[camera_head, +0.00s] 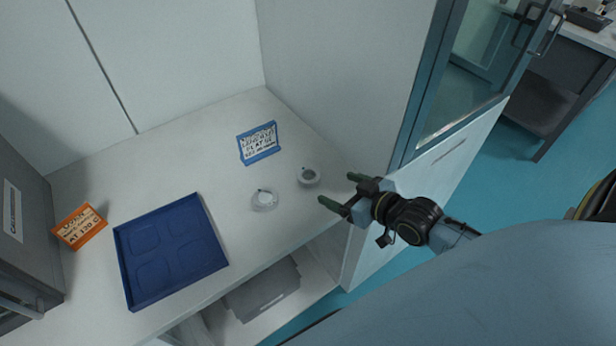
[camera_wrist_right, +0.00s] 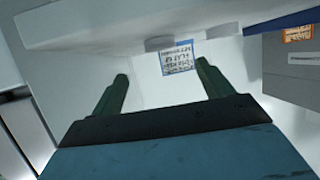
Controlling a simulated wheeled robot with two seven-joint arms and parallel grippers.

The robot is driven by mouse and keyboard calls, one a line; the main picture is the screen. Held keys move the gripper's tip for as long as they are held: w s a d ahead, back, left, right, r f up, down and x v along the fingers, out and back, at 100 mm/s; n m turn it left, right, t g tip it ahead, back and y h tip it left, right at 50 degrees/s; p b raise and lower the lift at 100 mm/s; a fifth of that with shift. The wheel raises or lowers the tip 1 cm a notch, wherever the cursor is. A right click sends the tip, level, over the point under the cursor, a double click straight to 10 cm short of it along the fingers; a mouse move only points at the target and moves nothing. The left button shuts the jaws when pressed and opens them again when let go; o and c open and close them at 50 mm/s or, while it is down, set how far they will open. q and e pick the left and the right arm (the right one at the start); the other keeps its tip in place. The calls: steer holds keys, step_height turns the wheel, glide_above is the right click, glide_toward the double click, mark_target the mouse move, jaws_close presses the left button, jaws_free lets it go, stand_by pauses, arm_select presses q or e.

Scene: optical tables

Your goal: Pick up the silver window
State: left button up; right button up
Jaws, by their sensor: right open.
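Two small round pieces lie apart on the white table: a darker silver ring-like one (camera_head: 309,176) at the right and a paler, glassy one (camera_head: 264,199) left of it. I cannot tell for sure which is the silver window. My right gripper (camera_head: 337,188) is open and empty, just right of the right piece, its fingers pointing left towards it, not touching. In the right wrist view, which looks upside down, the fingers (camera_wrist_right: 162,88) are spread with nothing between them. My left gripper is not in view.
A blue tray (camera_head: 219,258) with shallow recesses lies front left. A blue-framed sign (camera_head: 259,143) stands behind the pieces, an orange-framed sign (camera_head: 80,227) near the grey box (camera_head: 22,240) at left. A pale wall panel (camera_head: 335,75) rises at the table's right side.

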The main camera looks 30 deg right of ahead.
mark_target(309, 175)
steer(key=x, duration=0.5)
steer(key=shift+r+b+x, duration=0.1)
steer(key=shift+b+x, duration=0.2)
steer(key=shift+x, duration=1.05)
steer(key=shift+r+b+x, duration=0.15)
steer(key=shift+b+x, duration=0.1)
steer(key=shift+x, duration=1.1)
steer(key=shift+c, duration=0.5)
steer(key=c, duration=1)
